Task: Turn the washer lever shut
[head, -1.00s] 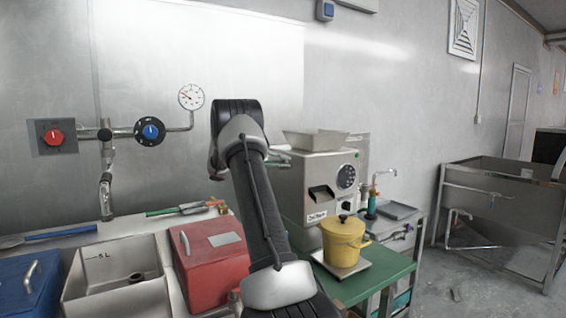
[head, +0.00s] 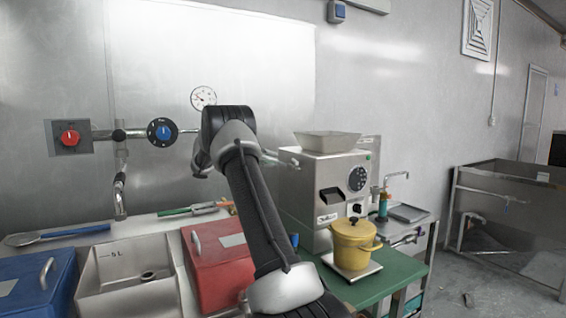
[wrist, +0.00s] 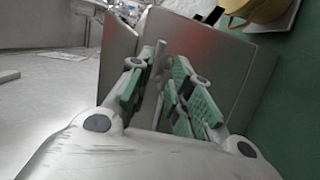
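No part is clearly recognisable as the washer lever in the head view. In the head view my arm hides the fingers.
A yellow pot (head: 353,250) stands on a plate on the green table (head: 385,283). A red box (head: 212,275), a steel sink (head: 105,272) and a blue box (head: 38,285) are at left. Red (head: 70,138) and blue (head: 162,132) knobs are on the wall.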

